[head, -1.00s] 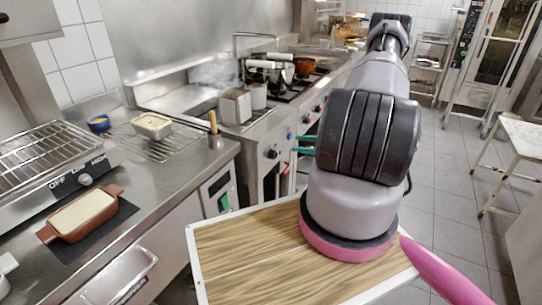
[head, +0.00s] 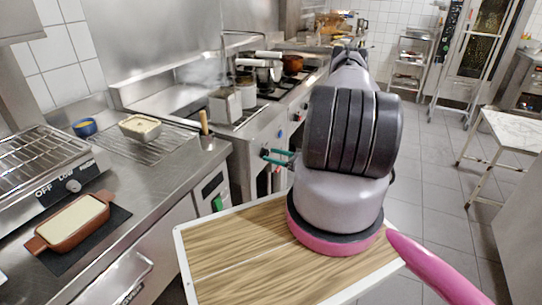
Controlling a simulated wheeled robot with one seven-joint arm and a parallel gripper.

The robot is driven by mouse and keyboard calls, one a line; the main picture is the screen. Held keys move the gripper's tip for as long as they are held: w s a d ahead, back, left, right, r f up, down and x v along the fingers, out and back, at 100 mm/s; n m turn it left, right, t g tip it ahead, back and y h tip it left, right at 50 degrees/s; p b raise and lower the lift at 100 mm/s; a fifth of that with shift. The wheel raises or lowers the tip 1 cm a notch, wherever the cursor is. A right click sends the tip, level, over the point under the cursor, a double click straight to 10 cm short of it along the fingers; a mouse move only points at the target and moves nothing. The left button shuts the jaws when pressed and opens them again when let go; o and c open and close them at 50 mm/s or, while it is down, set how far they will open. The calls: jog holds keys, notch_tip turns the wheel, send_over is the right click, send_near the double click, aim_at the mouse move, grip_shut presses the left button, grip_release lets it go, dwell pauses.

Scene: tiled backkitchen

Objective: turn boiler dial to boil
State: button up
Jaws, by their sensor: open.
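My gripper (head: 268,156) shows as two thin teal fingers sticking out left from behind my arm. They are apart, with nothing seen between them. Their tips are in front of the steel cooking unit (head: 244,140), close to a dark knob (head: 263,151) on its front panel, which appears to be the boiler dial. I cannot tell whether the fingers touch the knob or straddle it. The knob's pointer and any boil marking are too small to read. My arm hides the rest of the gripper.
A toaster-like grill with a dial (head: 73,186) marked OFF and LOW stands at left. A brown dish (head: 68,222) sits before it. A steel counter (head: 150,185) runs toward the cooking unit. Pots (head: 291,65) stand behind. Tiled floor at right is open, beside a white-topped table (head: 513,130).

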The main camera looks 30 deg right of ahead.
jog(key=shift+w+a, duration=0.4)
jog(key=shift+w, duration=0.1)
grip_shut()
jog(key=shift+m, duration=0.3)
jog(key=m, duration=1.1)
jog(key=shift+d, duration=0.1)
jog(key=shift+m, duration=0.3)
